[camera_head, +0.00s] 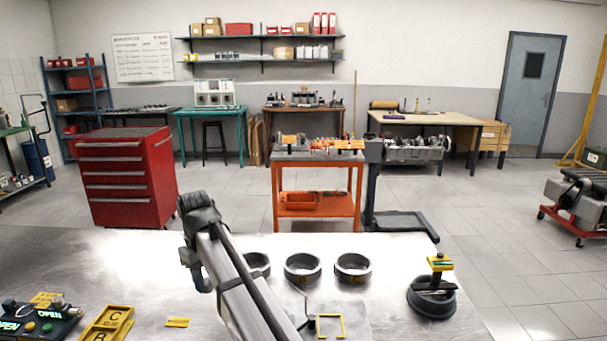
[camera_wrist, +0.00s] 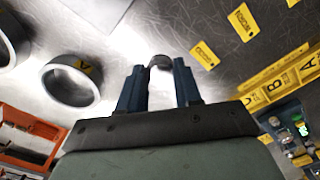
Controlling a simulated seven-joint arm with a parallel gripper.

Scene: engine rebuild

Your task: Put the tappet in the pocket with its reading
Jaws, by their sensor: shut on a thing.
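In the wrist view the blue fingers of my gripper (camera_wrist: 160,82) are closed on a small grey cylindrical tappet (camera_wrist: 160,61) at their tips. In the head view my gripper (camera_head: 203,280) points down over the metal table, left of the rings; the tappet cannot be made out there. The yellow pocket tray (camera_head: 105,322) lies at the front left, with letters C and B showing. In the wrist view the tray (camera_wrist: 261,84) is at the right, with B and A showing. The pocket interiors are not clear. No reading can be read.
Grey rings (camera_head: 302,267) stand in a row beyond my arm; one marked A (camera_wrist: 70,82) is left of my fingers. A control box (camera_head: 35,322) with OPEN displays is at the front left. A yellow tag (camera_head: 177,322) lies flat. A round dark device (camera_head: 432,300) stands at the right.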

